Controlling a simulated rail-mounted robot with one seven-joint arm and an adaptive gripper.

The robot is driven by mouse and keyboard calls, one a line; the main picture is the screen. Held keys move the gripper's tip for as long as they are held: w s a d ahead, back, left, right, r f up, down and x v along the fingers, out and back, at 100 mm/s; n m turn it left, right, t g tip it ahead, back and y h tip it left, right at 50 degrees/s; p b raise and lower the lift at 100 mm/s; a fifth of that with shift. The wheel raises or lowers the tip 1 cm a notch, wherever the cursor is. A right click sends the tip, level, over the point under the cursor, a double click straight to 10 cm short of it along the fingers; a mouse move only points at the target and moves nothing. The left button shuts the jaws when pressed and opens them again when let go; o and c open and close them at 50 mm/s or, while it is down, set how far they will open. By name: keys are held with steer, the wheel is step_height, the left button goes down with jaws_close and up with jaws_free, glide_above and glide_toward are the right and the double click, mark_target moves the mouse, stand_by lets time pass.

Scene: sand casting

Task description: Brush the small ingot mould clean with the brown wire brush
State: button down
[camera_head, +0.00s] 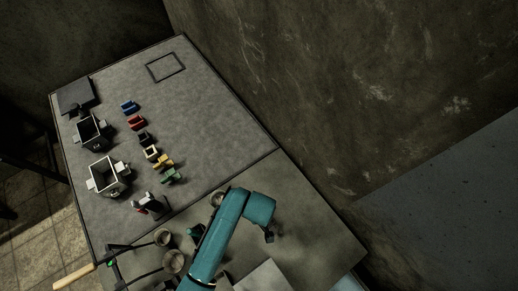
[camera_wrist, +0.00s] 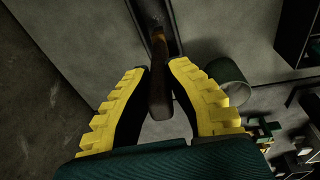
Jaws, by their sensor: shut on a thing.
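My gripper (camera_wrist: 160,80) has its yellow-backed fingers closed on the brown handle of the wire brush (camera_wrist: 160,88). The handle runs up the picture to an orange-brown part; I cannot make out the bristles. Beyond the fingers is a dark, narrow, trough-like shape (camera_wrist: 172,32) with a pale edge, possibly the small ingot mould. The brush overlaps it in the wrist view; I cannot tell whether they touch. In the head view my gripper (camera_head: 268,238) is small and dark over the near bench section. The brush and mould cannot be made out there.
A grey-green cup (camera_wrist: 228,82) stands right of the fingers. In the head view, two box flasks (camera_head: 106,178) (camera_head: 91,131) and a row of small coloured blocks (camera_head: 162,161) stand on the left. Cups (camera_head: 174,262) stand near the front. The bench's right part (camera_head: 215,125) is clear; a wall borders it.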

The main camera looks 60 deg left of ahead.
steer(key=shift+f+b, duration=0.3)
steer(key=shift+f, duration=0.35)
stand_by(0.7)
steer(key=shift+w+d+r+p, duration=0.1)
steer(key=shift+d+r+p, duration=0.1)
steer(key=shift+d+p, duration=0.25)
steer(key=shift+d+f, duration=0.1)
steer(key=shift+a+f, duration=0.1)
steer(key=shift+a, duration=1.05)
